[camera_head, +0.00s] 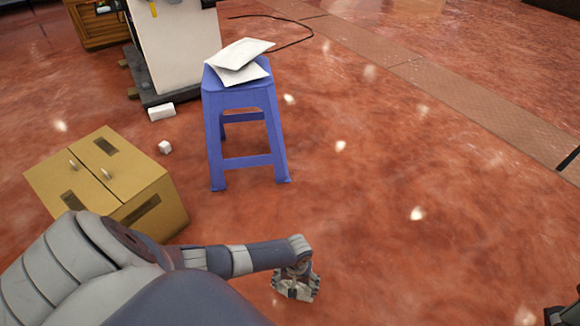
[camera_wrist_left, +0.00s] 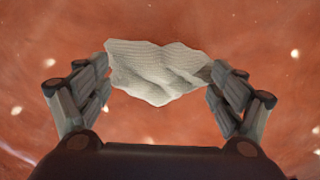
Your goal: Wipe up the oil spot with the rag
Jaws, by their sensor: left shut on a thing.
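In the left wrist view, a crumpled, off-white ribbed rag (camera_wrist_left: 155,72) hangs between the two grey fingers of my left gripper (camera_wrist_left: 158,88). The gripper is shut on the rag, with the fingers wide apart at its two sides. In the head view, my left gripper (camera_head: 297,284) is low in the picture, over the reddish floor, with pale cloth showing at the fingers. I cannot make out an oil spot in either view. A dark part at the bottom right corner of the head view may be my right gripper; its fingers cannot be made out.
A blue stool (camera_head: 245,135) with white packets (camera_head: 240,60) on it stands beyond the gripper. A closed cardboard box (camera_head: 110,180) is at the left. White blocks (camera_head: 162,111) lie near the machine base. The floor (camera_head: 400,250) at the right is clear.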

